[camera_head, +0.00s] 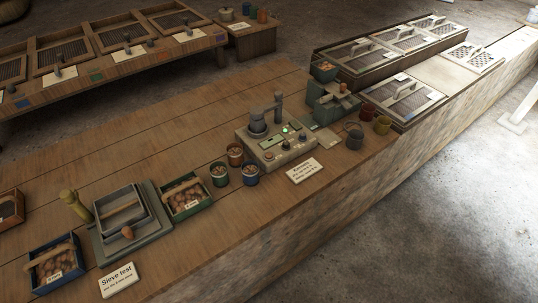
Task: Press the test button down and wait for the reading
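The testing device (277,138) is a grey-beige box on the wooden bench, right of the middle. A dark grey round cup-like part (257,121) and an upright grey post (279,107) rise from its top. A small green light (285,129) glows on it. Its front panel carries small round controls, one of them a pale knob (269,155). I cannot tell which one is the test button, or whether it is pressed. Any reading is too small to make out. My gripper does not show in this view.
Small cups of nuts, one of them blue (250,174), stand left of the device. A white card (303,171) lies in front. A green machine (332,103) and a wire-handled cup (353,135) stand to the right. A sieve stack (122,214) is at the lower left. The bench behind is bare.

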